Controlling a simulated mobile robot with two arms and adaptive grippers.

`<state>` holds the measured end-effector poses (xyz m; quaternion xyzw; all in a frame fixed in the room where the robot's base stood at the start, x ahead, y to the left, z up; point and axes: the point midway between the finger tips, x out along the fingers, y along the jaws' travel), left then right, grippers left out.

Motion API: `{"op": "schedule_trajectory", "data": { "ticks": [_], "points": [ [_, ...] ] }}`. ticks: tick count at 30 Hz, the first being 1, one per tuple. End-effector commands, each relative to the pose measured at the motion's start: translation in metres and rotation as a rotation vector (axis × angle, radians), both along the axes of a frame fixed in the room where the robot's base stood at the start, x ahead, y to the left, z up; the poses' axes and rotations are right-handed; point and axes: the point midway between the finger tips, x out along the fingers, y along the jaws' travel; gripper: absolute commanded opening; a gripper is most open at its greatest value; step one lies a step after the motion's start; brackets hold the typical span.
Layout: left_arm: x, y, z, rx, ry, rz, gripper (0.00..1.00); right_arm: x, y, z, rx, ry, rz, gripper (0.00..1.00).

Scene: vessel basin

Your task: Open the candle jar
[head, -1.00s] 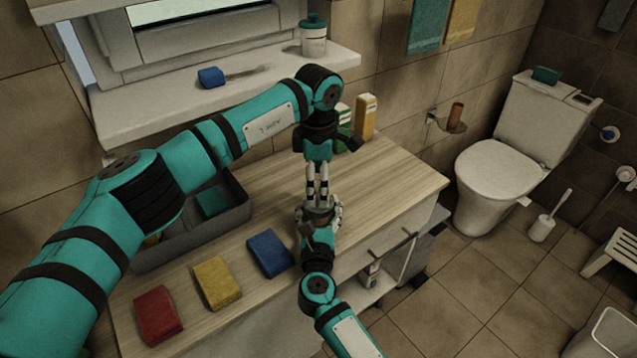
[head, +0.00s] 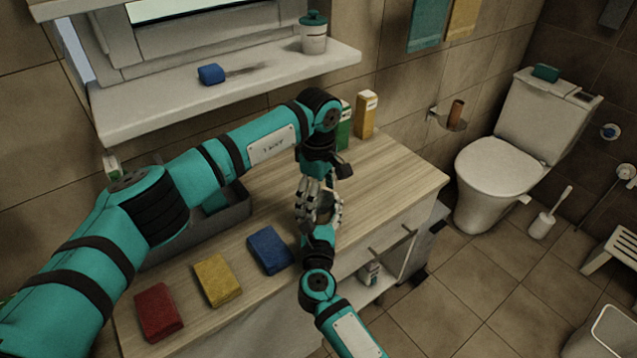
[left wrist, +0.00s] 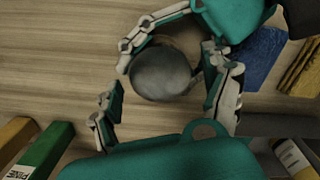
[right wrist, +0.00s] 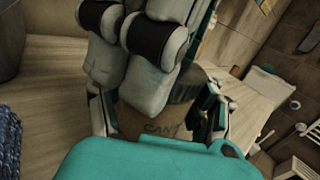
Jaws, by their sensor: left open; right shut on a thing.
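The candle jar stands on the wooden counter, mostly hidden by fingers in the head view. The left wrist view shows its round dark grey lid (left wrist: 162,72) from above. The right wrist view shows its brownish body with part of a label (right wrist: 160,128), the lid still on top. My right gripper (head: 325,217) is shut around the jar's body, a finger on either side. My left gripper (head: 313,200) is open and points down over the jar. Its spread fingers (left wrist: 165,100) show beside the lid in the left wrist view; whether they touch it is unclear.
Blue (head: 270,250), yellow (head: 217,280) and red (head: 158,312) sponge-like blocks lie along the counter's front. A grey tray (head: 238,218) sits behind them, partly under my left arm. Green (head: 344,128) and yellow (head: 366,115) boxes stand at the back. The counter's right side is clear.

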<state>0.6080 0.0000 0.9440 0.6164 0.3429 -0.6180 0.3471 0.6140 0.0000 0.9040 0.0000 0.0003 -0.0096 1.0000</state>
Motion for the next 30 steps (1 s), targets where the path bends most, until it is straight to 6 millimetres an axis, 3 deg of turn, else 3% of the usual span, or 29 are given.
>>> {"op": "schedule_trajectory", "data": {
  "ticks": [9, 23, 26, 30],
  "points": [
    [0.0002, 0.0002, -0.0035, 0.000, -0.001, 0.001, 0.82, 0.0001, 0.0001, 0.0004, 0.000, -0.001, 0.000, 0.00],
    [0.0002, 0.0002, -0.0034, 0.001, -0.001, 0.002, 0.24, 0.0001, 0.0000, 0.0005, 0.000, -0.001, 0.000, 0.00],
    [0.0002, 0.0002, -0.0033, 0.001, 0.000, 0.022, 0.23, 0.0001, 0.0000, 0.0005, 0.000, -0.001, 0.000, 0.00],
    [0.0002, 0.0005, -0.0033, 0.001, 0.001, 0.214, 0.23, 0.0001, 0.0000, 0.0005, 0.000, -0.001, 0.000, 0.00]
  ]
}}
